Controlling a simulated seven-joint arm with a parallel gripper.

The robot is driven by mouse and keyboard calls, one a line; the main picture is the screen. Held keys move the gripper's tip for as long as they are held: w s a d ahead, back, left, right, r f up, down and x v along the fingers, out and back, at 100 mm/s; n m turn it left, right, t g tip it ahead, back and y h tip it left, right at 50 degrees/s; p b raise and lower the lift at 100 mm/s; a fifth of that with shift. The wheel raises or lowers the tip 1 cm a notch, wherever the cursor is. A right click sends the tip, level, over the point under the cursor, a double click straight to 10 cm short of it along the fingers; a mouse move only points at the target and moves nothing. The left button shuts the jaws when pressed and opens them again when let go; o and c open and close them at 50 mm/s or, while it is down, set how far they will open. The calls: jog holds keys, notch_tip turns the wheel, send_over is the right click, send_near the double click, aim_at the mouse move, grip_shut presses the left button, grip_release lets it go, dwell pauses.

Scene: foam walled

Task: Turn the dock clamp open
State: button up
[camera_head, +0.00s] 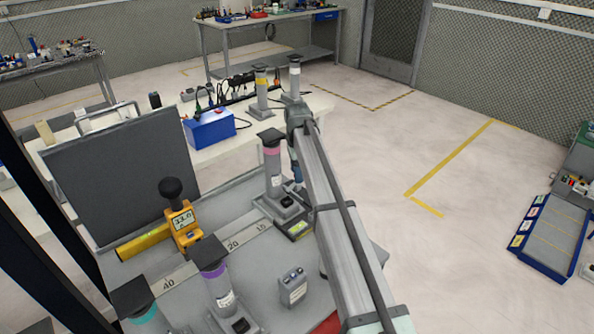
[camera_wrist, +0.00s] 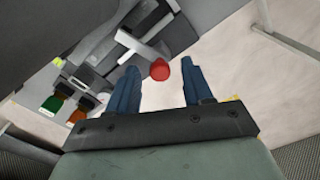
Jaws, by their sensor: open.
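In the wrist view, a pale grey bar, seemingly the dock clamp's handle (camera_wrist: 143,45), crosses a dark grey block. A round red knob (camera_wrist: 159,70) shows near the handle's end; whether they join is unclear. My gripper (camera_wrist: 159,66) is open, with one blue finger on each side of the knob in the picture. I see no contact, and the depth between them is unclear. In the head view, one blue fingertip of my gripper (camera_head: 297,172) shows beside the grey dock base (camera_head: 278,208). My arm hides the clamp there.
A pink-banded post (camera_head: 273,172) rises from the dock. A dark panel (camera_head: 120,178) stands at left. Open floor lies right.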

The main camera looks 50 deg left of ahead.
grip_shut()
dwell(0.4)
jog(key=shift+n, duration=1.5)
grip_release()
jog(key=shift+m, duration=0.3)
